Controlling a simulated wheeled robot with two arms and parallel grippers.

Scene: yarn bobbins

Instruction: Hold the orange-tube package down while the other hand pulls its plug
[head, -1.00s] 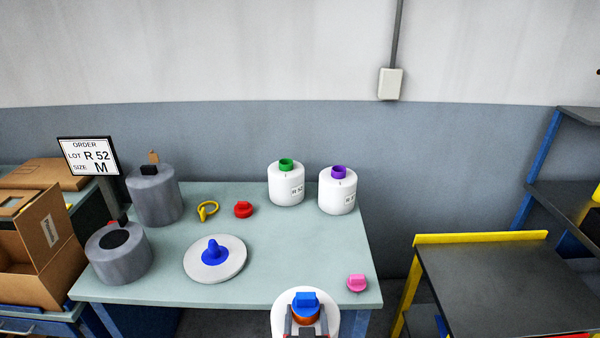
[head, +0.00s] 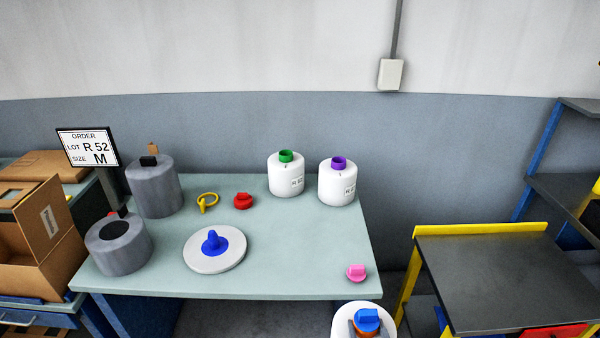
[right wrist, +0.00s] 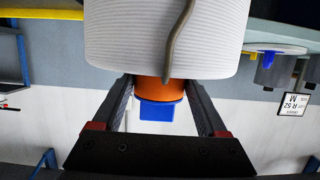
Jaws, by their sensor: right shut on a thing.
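The orange-tube package is a white yarn bobbin (head: 343,318) at the bottom edge of the head view. Its orange tube (right wrist: 153,90) and blue plug (head: 367,316) show on top. My right gripper (head: 367,331) is shut on the orange tube, off the front edge of the table. In the right wrist view the picture is upside down, with the fingers on both sides of the tube. The blue plug (right wrist: 156,111) sits in the tube's end between the fingers. A grey-brown strand (right wrist: 175,45) hangs over the bobbin's side. My left gripper is not in view.
The table (head: 290,265) holds two white bobbins with green (head: 286,180) and purple (head: 337,187) tubes, a blue-knobbed disc (head: 200,262), grey cylinders (head: 155,192), a red plug (head: 243,201), a yellow ring (head: 207,203) and a pink plug (head: 356,273). A dark cart (head: 500,275) stands right.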

